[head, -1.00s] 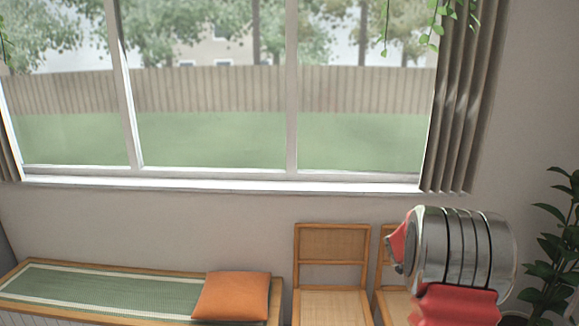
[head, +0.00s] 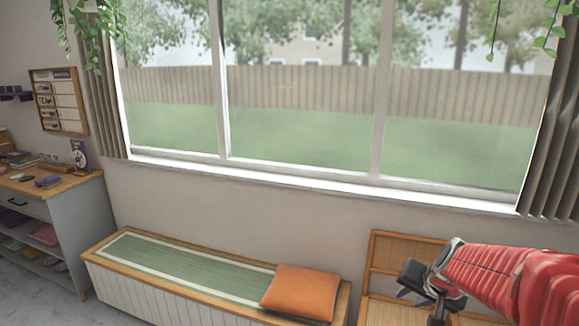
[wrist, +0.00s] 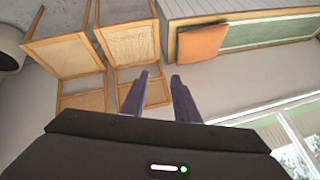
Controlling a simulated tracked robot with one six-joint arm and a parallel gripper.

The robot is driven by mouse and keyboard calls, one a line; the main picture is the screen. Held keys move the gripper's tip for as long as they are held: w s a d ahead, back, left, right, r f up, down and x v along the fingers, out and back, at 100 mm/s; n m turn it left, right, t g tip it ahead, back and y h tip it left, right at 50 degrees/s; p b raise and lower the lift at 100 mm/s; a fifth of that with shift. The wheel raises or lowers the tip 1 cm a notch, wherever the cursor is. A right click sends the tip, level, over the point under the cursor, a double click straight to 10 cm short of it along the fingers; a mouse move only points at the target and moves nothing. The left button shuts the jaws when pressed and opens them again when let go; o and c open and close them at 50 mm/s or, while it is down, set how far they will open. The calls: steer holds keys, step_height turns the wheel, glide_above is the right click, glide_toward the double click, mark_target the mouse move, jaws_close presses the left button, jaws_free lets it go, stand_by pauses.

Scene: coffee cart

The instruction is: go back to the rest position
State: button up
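My gripper (head: 412,295) is at the lower right of the head view, at the end of my red arm, in front of a wooden chair. In the wrist view my gripper (wrist: 160,76) shows two dark purple fingers with a gap between them. Nothing is between the fingers, and they touch nothing that I can see. The wrist view looks toward the chairs and bench, which appear upside down.
A bench (head: 101,262) with a green mat and an orange cushion (head: 301,292) stands under the window. Wooden chairs (wrist: 62,50) stand beside it. A grey cabinet (head: 85,225) with a wooden top is at the left. Bare floor shows at the lower left.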

steer(key=s+a+r+n, duration=0.1)
steer(key=s+a+n, duration=0.1)
steer(key=s+a, duration=0.2)
steer(key=s+a+r+n+g, duration=0.1)
steer(key=s+a, duration=0.4)
steer(key=s, duration=0.6)
steer(key=s+a+r+n, duration=0.3)
steer(key=s+a, duration=0.1)
steer(key=s, duration=0.4)
steer(key=shift+a+r+n, duration=0.2)
steer(key=shift+a+n, duration=0.1)
